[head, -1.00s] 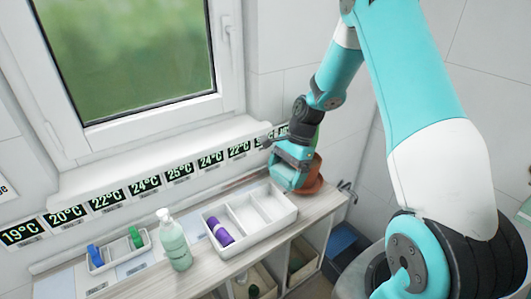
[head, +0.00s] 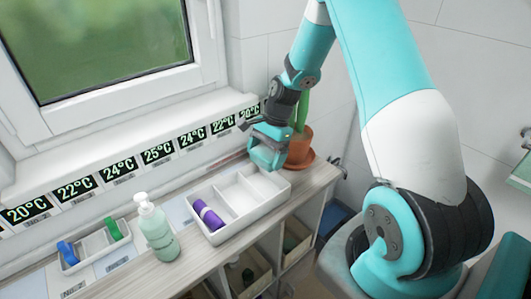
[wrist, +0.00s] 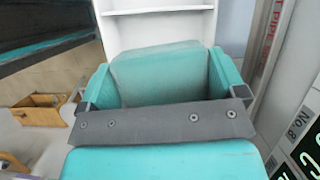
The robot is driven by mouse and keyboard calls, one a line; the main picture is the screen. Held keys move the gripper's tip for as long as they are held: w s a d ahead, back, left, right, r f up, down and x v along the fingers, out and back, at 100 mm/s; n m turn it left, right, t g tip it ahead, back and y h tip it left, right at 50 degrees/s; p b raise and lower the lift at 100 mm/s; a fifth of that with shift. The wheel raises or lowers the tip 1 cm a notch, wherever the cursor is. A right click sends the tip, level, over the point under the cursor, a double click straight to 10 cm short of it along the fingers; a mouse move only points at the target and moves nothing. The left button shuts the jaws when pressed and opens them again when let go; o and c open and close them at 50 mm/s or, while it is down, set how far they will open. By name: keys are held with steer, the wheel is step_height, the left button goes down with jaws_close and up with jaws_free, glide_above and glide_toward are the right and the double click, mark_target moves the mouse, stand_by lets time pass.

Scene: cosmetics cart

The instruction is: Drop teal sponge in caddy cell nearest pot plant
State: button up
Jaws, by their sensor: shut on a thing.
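The teal sponge (wrist: 158,76) shows in the wrist view as a pale teal block between the teal fingers. My gripper (head: 267,156) is shut on it; in the head view sponge and fingers are hard to tell apart. The gripper hangs over the back of the right end of the white caddy (head: 252,214). The caddy has three cells in a row. A purple roll (head: 208,215) lies in the left cell; the middle and right cells look empty. The pot plant (head: 299,148), in a terracotta pot, stands just right of the gripper, partly behind the wrist.
A soap bottle (head: 157,229) stands left of the caddy. A small tray (head: 96,248) with blue and green items is farther left. Temperature labels (head: 158,153) line the wall below the window. Open shelf bins (head: 250,272) sit under the top.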

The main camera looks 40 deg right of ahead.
steer(key=o, duration=0.6)
steer(key=b+v, duration=0.1)
steer(key=v, duration=1.6)
steer(key=shift+s+r, duration=0.1)
steer(key=shift+r, duration=0.15)
step_height(320, 180, up, 2)
steer(key=n, duration=0.4)
glide_above(264, 154)
steer(key=s+a+r+n, duration=0.1)
steer(key=s+a+n, duration=0.2)
steer(key=a, duration=0.3)
steer(key=s+a+r+n, duration=0.2)
steer(key=s+a+n, duration=0.1)
steer(key=a+n, duration=0.15)
steer(key=s+a+n, duration=0.3)
steer(key=s+n, duration=0.1)
steer(key=s, duration=0.1)
steer(key=s+a+n, duration=0.4)
steer(key=s, duration=0.1)
steer(key=s+a+f+n, duration=0.1)
steer(key=s+a+n, duration=0.3)
steer(key=s, duration=0.2)
steer(key=shift+t, duration=0.3)
